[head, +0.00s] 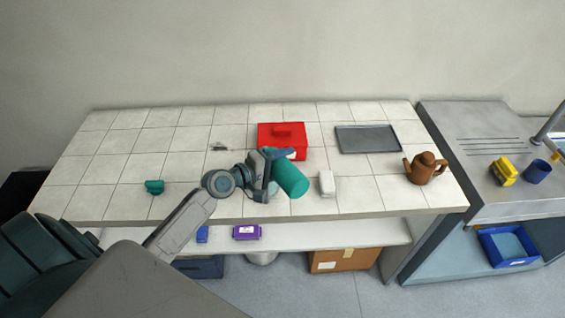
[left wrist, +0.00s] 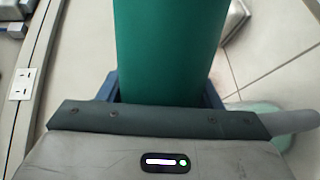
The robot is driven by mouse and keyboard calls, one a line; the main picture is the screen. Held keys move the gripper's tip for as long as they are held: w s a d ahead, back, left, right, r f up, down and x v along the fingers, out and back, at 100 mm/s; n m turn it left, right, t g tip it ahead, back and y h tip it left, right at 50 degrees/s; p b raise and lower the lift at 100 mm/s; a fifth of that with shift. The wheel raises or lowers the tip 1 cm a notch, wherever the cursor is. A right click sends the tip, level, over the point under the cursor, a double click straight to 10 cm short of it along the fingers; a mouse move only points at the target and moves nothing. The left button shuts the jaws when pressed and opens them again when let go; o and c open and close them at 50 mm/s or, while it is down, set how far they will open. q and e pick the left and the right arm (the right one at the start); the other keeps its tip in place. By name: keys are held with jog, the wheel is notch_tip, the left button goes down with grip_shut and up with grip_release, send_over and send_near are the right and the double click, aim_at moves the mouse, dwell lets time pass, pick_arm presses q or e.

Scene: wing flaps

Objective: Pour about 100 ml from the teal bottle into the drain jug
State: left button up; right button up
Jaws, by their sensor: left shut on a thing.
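The teal bottle (head: 290,178) is held up over the table, tilted, with its broad end toward the lower right of the head view. My left gripper (head: 272,170) is shut on it. In the left wrist view the bottle (left wrist: 168,45) fills the space between the fingers; its mouth cannot be made out. A pale green, rounded thing (left wrist: 268,118) shows partly below the gripper in the left wrist view; it may be the drain jug, but most of it is hidden. I cannot tell whether any liquid is flowing. My right gripper is not in view.
On the tiled table (head: 110,150) are a red box (head: 282,130), a grey tray (head: 368,139), a white block (head: 326,183), a brown teapot (head: 426,168) and a small teal object (head: 154,187). A sink counter (head: 490,140) stands to the right. The table's left part is mostly clear.

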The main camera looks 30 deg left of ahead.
pick_arm(q)
jog(key=shift+r+n+p, duration=0.25)
jog(key=shift+n+p, duration=0.35)
jog(key=shift+n, duration=0.2)
dwell(4.3)
dwell(1.0)
jog(key=shift+f+m+b, duration=0.4)
jog(key=shift+m+b, duration=0.2)
jog(key=shift+m, duration=0.4)
